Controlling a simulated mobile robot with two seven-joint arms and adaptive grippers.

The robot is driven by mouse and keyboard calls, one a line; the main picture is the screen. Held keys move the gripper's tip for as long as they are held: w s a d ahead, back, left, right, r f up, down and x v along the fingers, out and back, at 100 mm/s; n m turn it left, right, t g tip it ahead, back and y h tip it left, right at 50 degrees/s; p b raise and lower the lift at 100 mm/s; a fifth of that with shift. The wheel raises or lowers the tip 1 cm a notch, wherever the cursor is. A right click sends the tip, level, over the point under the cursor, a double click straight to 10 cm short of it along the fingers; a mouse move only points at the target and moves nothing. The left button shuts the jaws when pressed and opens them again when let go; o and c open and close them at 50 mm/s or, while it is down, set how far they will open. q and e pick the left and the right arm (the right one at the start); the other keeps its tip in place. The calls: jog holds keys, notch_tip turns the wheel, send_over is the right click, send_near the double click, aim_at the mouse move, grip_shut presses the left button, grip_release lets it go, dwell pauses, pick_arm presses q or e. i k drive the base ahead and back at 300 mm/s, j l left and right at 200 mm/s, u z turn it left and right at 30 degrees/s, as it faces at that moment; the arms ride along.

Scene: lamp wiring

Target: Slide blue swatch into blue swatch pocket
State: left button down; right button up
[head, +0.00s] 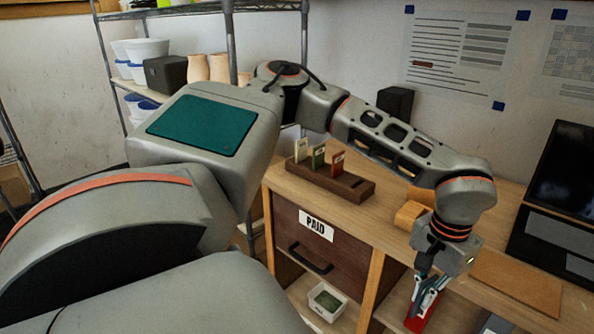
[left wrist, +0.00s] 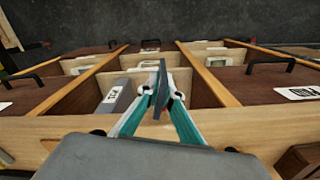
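My left gripper (head: 427,296) hangs over the front of the desk at the right of the head view. In the left wrist view, its teal fingers (left wrist: 161,92) are closed on a thin flat piece (left wrist: 163,72), seen nearly edge-on. A red patch (head: 417,318) shows beside the fingertips; I cannot tell whether it belongs to the held piece. No clearly blue swatch shows. A dark wooden rack (head: 358,189) on the desk holds upright cream (head: 301,150), green (head: 318,157) and red (head: 338,163) cards. I cannot identify the blue swatch pocket. My right gripper is out of view.
A drawer front (head: 310,245) labelled PAID has a dark handle. A white bin (head: 327,301) sits below it. A laptop (head: 563,200) and a tan pad (head: 515,284) lie at right. In the wrist view, wooden dividers (left wrist: 205,73) separate compartments with labelled cards.

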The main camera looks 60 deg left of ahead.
aim_at(356, 193)
jog(key=j+u, duration=0.15)
jog(key=u, duration=0.25)
jog(key=j+u, duration=0.15)
jog(key=u, duration=0.25)
jog(key=j+u, duration=0.1)
jog(key=u, duration=0.3)
jog(key=i, duration=0.05)
